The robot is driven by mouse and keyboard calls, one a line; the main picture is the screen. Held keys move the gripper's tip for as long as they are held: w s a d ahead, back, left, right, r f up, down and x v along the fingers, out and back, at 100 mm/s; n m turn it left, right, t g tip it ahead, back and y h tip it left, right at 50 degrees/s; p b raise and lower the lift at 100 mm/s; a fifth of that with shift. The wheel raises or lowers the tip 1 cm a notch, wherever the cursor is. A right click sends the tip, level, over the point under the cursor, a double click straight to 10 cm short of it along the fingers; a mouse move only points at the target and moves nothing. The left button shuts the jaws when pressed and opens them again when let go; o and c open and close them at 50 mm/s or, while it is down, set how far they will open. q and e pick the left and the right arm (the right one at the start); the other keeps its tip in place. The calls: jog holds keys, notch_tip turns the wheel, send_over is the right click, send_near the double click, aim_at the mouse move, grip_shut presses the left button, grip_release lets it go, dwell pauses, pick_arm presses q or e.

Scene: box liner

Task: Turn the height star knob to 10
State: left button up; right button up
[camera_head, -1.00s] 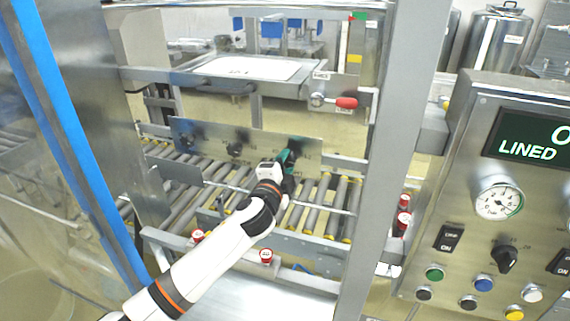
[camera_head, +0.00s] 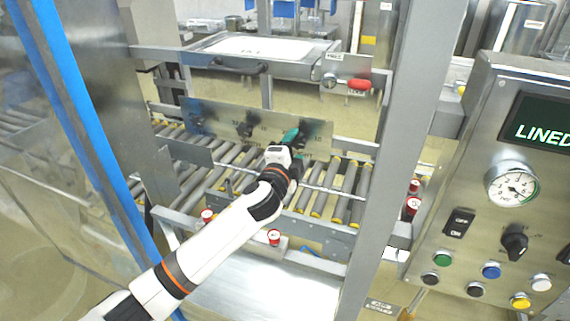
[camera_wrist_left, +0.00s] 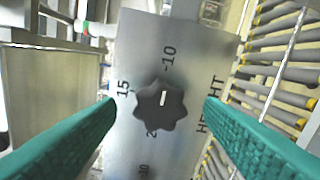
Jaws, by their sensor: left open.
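The black star knob (camera_wrist_left: 160,105) sits on a metal plate (camera_wrist_left: 188,40) printed HEIGHT, with numbers including 10 and 15 around it. The knob's short white line is directed roughly at the 10 mark. In the left wrist view, my left gripper (camera_wrist_left: 160,108) is open, with its teal fingers on either side of the knob; I cannot tell whether they touch it. In the head view, my left gripper (camera_head: 291,140) is in front of the right end of the plate (camera_head: 222,112), where it partly hides that knob. My right gripper is not in view.
Two other dark knobs sit on the plate, one in the middle (camera_head: 246,128) and one at left (camera_head: 194,117). Rollers (camera_head: 330,198) run below. A grey upright post (camera_head: 377,190) and a control panel (camera_head: 475,140) stand at right. A red-handled valve (camera_head: 358,84) is above.

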pick_arm(q)
jog(key=b+v, duration=0.2)
jog(key=v, duration=0.9)
jog(key=shift+w, duration=0.1)
